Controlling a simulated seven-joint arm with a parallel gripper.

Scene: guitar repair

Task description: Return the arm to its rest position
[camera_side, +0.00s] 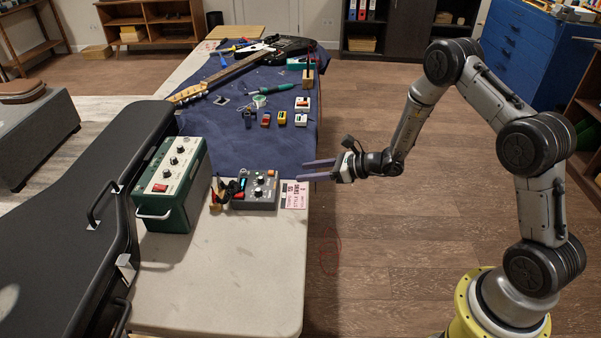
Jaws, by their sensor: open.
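My gripper (319,169) is open and empty. It points left at the right edge of the workbench, with its two fingers reaching over the edge of the blue cloth (225,145). The fingers are above and behind the grey control box (257,190) and near the pink printed card (294,194). I cannot tell the exact height of the fingers above the table. My arm bends up and over from its yellow base at the lower right.
An electric guitar (232,69) lies along the cloth. A black case (65,240) is at left. The wooden floor (385,265) right of the bench is mostly clear.

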